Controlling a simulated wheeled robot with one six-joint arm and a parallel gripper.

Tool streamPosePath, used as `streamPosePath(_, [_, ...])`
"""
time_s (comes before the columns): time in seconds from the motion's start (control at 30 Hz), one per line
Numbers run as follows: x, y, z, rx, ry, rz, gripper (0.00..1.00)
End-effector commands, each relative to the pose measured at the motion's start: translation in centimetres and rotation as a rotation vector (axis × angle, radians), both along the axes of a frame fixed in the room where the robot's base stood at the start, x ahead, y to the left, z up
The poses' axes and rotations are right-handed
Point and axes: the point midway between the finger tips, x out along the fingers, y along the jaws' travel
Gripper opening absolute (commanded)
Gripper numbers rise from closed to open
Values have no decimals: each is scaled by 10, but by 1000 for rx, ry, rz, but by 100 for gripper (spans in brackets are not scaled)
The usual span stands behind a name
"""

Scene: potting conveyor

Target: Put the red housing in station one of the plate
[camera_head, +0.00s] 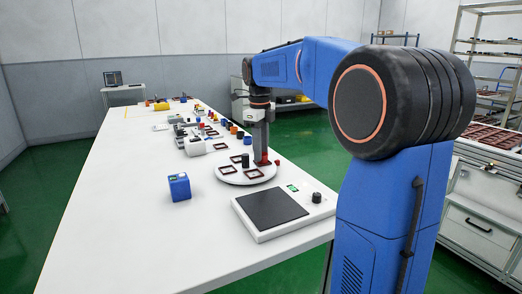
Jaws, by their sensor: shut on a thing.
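The round white plate (238,178) lies on the long white table, with several dark red square frames on it. My gripper (261,151) points down over the plate's right side. It is shut on the red housing (264,160), which shows as a small red block under the fingers. The housing is at or just above the plate; I cannot tell whether it touches. A small dark part (245,160) stands on the plate left of my gripper. Station numbers are not readable from here.
A blue box (180,187) stands left of the plate. A white device with a dark pad (272,208) and black knob lies in front. Several small parts and a white holder (194,148) crowd the table behind. The near left table (120,240) is clear.

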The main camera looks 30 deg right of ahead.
Motion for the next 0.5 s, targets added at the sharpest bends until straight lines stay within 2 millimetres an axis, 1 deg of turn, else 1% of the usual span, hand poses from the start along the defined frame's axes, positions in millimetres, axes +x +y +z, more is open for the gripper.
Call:
streamPosePath(0.1, [0, 0, -3, 0, 1, 0, 9])
streamPosePath(0.13, [0, 0, -2, 0, 0, 0, 37])
streamPosePath(0.17, [0, 0, -2, 0, 0, 0, 44])
streamPosePath(0.2, [0, 0, -2, 0, 0, 0, 48])
streamPosePath(0.5, [0, 0, -1, 0, 0, 0, 48])
